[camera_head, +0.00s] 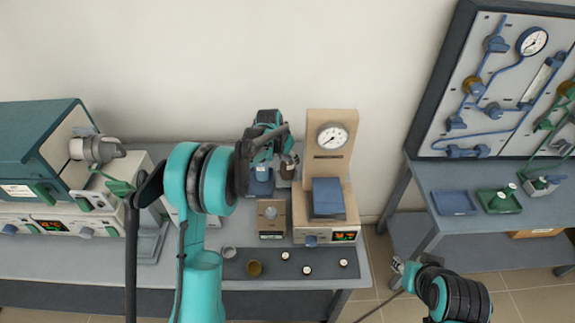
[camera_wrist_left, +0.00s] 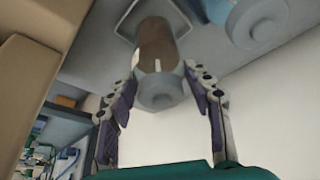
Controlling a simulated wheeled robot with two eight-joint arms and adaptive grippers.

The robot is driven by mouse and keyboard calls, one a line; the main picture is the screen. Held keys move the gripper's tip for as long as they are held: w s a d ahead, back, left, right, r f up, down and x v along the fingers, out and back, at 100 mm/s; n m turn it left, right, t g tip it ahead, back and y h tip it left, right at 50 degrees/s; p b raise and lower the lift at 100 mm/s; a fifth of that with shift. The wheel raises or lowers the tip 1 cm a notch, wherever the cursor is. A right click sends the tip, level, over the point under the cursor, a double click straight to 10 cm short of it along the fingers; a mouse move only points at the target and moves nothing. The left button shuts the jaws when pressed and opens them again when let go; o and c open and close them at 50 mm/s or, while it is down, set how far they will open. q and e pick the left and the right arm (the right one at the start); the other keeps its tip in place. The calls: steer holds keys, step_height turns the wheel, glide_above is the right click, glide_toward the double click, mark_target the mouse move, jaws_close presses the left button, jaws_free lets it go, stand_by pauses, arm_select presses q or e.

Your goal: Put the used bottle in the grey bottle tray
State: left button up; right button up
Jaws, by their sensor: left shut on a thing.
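The used bottle (camera_head: 288,168) is brown with a grey cap. In the left wrist view the bottle (camera_wrist_left: 158,45) is between the fingertips, gripped at its cap end. My left gripper (camera_head: 282,155) is shut on it, beside the beige gauge stand. The grey bottle tray (camera_wrist_left: 126,22) shows in the left wrist view as a square rim at the bottle's far end; I cannot tell whether they touch. In the head view the gripper and bottle largely hide the tray. My right gripper (camera_head: 402,268) is low on the right, away from the bench; its jaw opening is unclear.
The gauge stand (camera_head: 327,180) is close on the right, with a beige box (camera_head: 271,218) in front. A dark mat (camera_head: 310,264) holds small items. Furnaces (camera_head: 40,160) fill the left.

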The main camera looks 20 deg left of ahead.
arm_select(q)
steer(key=shift+f, duration=1.1)
steer(key=shift+f+b, duration=0.15)
steer(key=shift+b, duration=0.2)
steer(key=o, duration=1.4)
